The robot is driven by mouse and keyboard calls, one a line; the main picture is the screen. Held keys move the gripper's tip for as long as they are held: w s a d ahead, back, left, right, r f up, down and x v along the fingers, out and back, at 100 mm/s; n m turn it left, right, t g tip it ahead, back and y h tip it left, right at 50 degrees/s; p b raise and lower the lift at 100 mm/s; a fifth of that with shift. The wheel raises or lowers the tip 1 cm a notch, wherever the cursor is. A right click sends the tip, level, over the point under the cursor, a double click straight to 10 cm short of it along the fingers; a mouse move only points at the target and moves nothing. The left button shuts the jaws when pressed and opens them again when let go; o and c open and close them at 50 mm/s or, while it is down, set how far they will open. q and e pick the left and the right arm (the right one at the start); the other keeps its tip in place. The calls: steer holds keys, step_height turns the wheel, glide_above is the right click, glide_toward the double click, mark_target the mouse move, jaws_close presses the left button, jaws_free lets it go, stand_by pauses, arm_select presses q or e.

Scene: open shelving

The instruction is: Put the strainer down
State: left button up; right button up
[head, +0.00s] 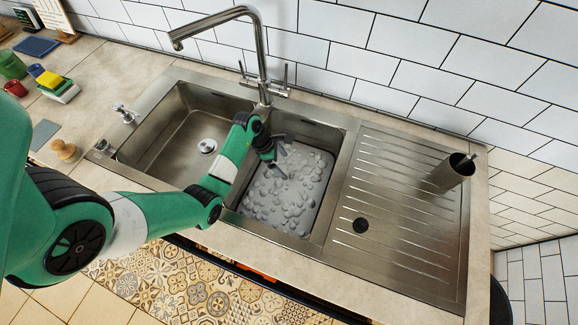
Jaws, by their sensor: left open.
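A small pale round piece with a dark centre, which looks like the strainer (207,146), sits on the floor of the left sink basin (168,130), at the drain. My left gripper (278,165) is over the right basin (305,222), to the right of that piece and apart from it. Its fingers are open, point down toward the grey, bubbly water (290,195), and show nothing between them. Whether the fingertips touch the water I cannot tell. My right gripper is not in view.
A tall faucet (262,60) stands behind the basins. A sponge and brush (55,85) and a wooden knob (64,150) lie on the left counter.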

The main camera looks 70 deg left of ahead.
arm_select(q)
steer(key=v, duration=0.3)
steer(key=shift+s+r+p, duration=0.15)
steer(key=shift+r+p, duration=0.15)
steer(key=shift+p, duration=0.1)
